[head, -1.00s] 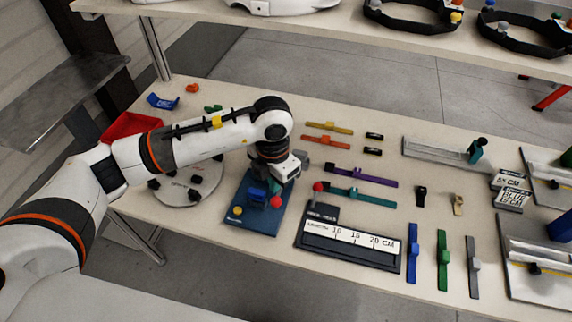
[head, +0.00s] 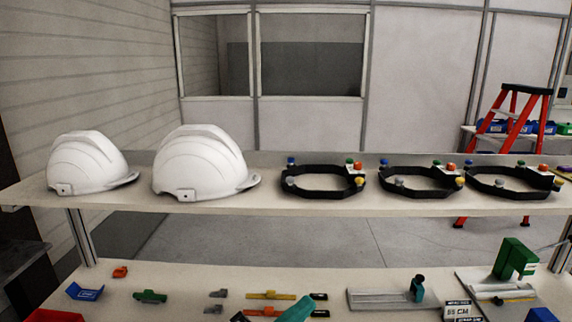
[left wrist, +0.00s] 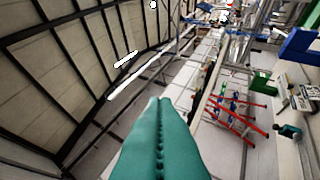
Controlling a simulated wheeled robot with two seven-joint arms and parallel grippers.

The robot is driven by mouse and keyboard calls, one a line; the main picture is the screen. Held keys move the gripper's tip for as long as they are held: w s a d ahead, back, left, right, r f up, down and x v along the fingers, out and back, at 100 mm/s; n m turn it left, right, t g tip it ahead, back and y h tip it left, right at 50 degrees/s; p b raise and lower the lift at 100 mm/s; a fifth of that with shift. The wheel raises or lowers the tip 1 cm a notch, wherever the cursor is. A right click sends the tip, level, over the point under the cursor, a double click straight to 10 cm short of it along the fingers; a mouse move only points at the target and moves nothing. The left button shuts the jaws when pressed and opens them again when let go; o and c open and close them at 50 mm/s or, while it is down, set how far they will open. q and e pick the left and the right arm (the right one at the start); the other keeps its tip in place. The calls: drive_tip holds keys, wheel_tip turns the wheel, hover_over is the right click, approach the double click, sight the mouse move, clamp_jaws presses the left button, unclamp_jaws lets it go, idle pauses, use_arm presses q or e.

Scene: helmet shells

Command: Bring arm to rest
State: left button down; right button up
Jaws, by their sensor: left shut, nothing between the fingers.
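My left gripper (head: 298,308) shows only as teal fingertips at the bottom edge of the head view, in front of the workbench. In the left wrist view its two teal fingers (left wrist: 160,140) lie pressed together along a ridged seam, with nothing between them. They stand clear of any object there, against wall, roof and floor. The rest of the left arm is out of the head view. My right gripper is in neither view.
A shelf (head: 225,208) holds two white helmet shells (head: 88,165) (head: 200,163) and three black headbands. The workbench (head: 185,278) below carries straps, a green block (head: 515,258) and a slide fixture (head: 380,299). A red ladder (head: 513,110) stands behind on the right.

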use_arm(q)
drive_tip(key=w+a+f+n+t+y, duration=0.4)
drive_tip(key=a+n+t+y, duration=0.45)
drive_tip(key=n+y, duration=0.45)
drive_tip(key=s+a+f+n+g+y, duration=0.4)
drive_tip(key=a+f+n+g+y, duration=0.3)
drive_tip(key=a+f+n, duration=0.5)
drive_tip(key=s+a+f+g, duration=0.2)
drive_tip(key=s+f+g, duration=0.8)
drive_tip(key=s+f, duration=0.55)
wheel_tip(320, 180, down, 24)
drive_tip(key=s+g, duration=0.2)
drive_tip(key=s, duration=0.1)
drive_tip(key=s+a+f, duration=0.2)
drive_tip(key=s+f, duration=1.4)
drive_tip(key=shift+s+a+f+m+g, duration=0.25)
drive_tip(key=shift+f+m+g, duration=0.1)
drive_tip(key=shift+g, duration=0.1)
